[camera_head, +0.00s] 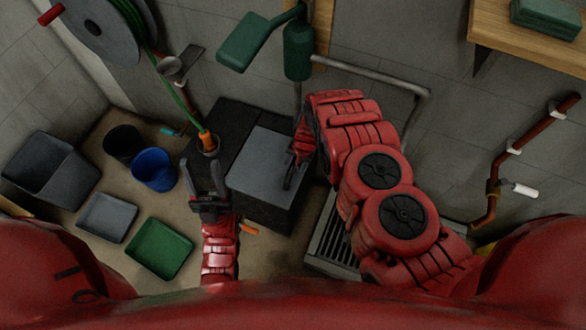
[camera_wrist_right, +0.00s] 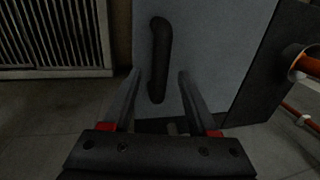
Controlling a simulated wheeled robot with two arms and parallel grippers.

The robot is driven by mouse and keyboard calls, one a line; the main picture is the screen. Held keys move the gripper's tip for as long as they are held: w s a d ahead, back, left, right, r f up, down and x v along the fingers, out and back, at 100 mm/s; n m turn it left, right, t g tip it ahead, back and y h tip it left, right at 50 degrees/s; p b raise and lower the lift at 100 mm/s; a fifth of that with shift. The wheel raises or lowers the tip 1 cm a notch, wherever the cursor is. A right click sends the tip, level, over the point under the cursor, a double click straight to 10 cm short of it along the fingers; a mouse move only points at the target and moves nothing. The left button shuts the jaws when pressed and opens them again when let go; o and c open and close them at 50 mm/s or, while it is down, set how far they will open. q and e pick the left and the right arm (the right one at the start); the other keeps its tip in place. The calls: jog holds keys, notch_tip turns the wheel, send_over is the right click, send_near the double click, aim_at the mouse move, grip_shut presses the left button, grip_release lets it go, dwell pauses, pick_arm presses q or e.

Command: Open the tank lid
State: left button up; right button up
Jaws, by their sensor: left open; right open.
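The tank is a dark box (camera_head: 267,212) near the middle of the head view. Its grey lid (camera_head: 260,163) lies flat on top and looks closed. In the right wrist view the lid (camera_wrist_right: 215,50) carries a long dark handle (camera_wrist_right: 160,40). My right gripper (camera_wrist_right: 160,76) is open, with its fingers on either side of the handle's near part; I cannot tell whether they touch it. In the head view the right gripper (camera_head: 292,170) is over the lid's right side. My left gripper (camera_head: 204,173) is open and empty, left of the tank, below an orange hose end (camera_head: 207,140).
A blue bucket (camera_head: 153,170), a black bucket (camera_head: 121,142), a grey bin (camera_head: 50,172), a grey tray (camera_head: 107,218) and a green tray (camera_head: 160,249) stand on the left floor. A hose reel (camera_head: 105,28) is above. A floor grate (camera_head: 333,238) lies right of the tank.

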jog(key=shift+a+f, duration=0.15)
jog(key=shift+f, duration=0.55)
jog(key=shift+a+f, duration=0.1)
jog(key=shift+f, duration=0.55)
jog(key=shift+w, duration=0.1)
grip_shut()
dwell(0.5)
